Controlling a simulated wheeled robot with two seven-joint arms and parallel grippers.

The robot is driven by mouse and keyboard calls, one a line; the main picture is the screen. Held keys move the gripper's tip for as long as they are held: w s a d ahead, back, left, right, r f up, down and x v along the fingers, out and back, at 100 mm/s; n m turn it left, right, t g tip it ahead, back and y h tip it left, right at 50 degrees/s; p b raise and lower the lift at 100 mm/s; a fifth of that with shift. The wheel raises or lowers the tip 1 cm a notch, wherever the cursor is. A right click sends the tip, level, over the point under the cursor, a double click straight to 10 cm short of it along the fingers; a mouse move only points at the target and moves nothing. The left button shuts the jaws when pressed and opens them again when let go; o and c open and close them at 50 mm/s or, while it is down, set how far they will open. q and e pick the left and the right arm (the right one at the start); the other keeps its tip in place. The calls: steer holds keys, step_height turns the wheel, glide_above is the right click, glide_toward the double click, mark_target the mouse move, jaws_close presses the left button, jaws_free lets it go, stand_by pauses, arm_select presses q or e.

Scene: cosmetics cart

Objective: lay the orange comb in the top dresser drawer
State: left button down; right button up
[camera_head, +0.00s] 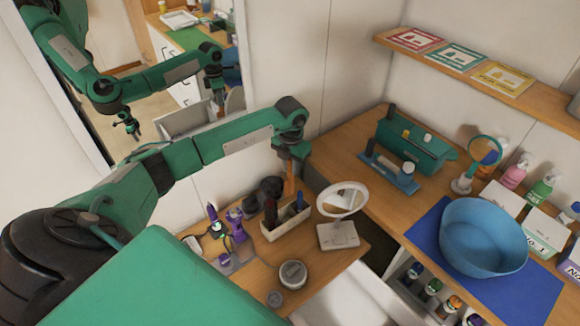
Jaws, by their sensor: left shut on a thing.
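My left gripper (291,152) is shut on the orange comb (289,180), which hangs roughly upright below it. The comb's lower end is above or just behind the pale organizer box (286,222); I cannot tell if it is clear of it. A white surface at the bottom middle looks like the pulled-out top dresser drawer (345,302), cut off by the frame edge. It lies in front of the dresser top (322,268). My right gripper does not show.
A round mirror on a stand (340,232), purple items (233,222) and a round tin (291,275) crowd the dresser top. A blue basin (482,238) and a green toolbox-like case (415,143) stand on the right counter. A wall mirror (150,60) reflects my arm.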

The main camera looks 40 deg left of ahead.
arm_select(q)
steer(key=s+d+f+b, duration=0.4)
steer(key=d+f+b, duration=0.1)
steer(key=d, duration=0.7)
steer(key=s+d+f+b, duration=0.4)
steer(key=d+f, duration=0.3)
steer(key=d, duration=0.5)
steer(key=s+d+f+b, duration=0.4)
steer(key=d+f+b, duration=0.1)
steer(key=d, duration=0.7)
steer(key=shift+s+d+f+b, duration=0.3)
steer(key=shift+s+f, duration=0.1)
steer(key=shift+f, duration=0.3)
steer(key=shift+f, duration=0.1)
